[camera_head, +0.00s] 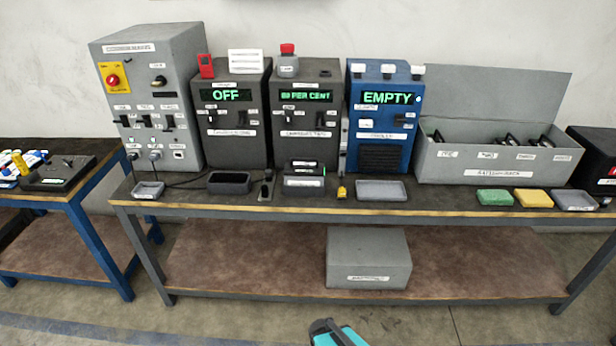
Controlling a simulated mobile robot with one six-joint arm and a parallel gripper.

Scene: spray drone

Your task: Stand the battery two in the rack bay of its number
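The grey battery rack (480,172) stands open at the right of the bench, its lid up. Its front carries a row of small bay labels, and several black handle-like shapes show inside. A dark block with pale labels (303,172) sits upright at the foot of the charger reading "PER CENT" (308,110); it may be a battery, but its number is too small to read. I cannot tell which thing is battery two. A teal and black part of mine shows at the bottom edge; no gripper fingers are in view.
The "OFF" charger (232,120) and blue "EMPTY" unit (381,115) flank the middle one. Small trays, a green sponge-like block (494,197) and a yellow one (533,198) lie along the bench's front. A grey box (368,258) stands on the lower shelf. A blue-legged table stands left.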

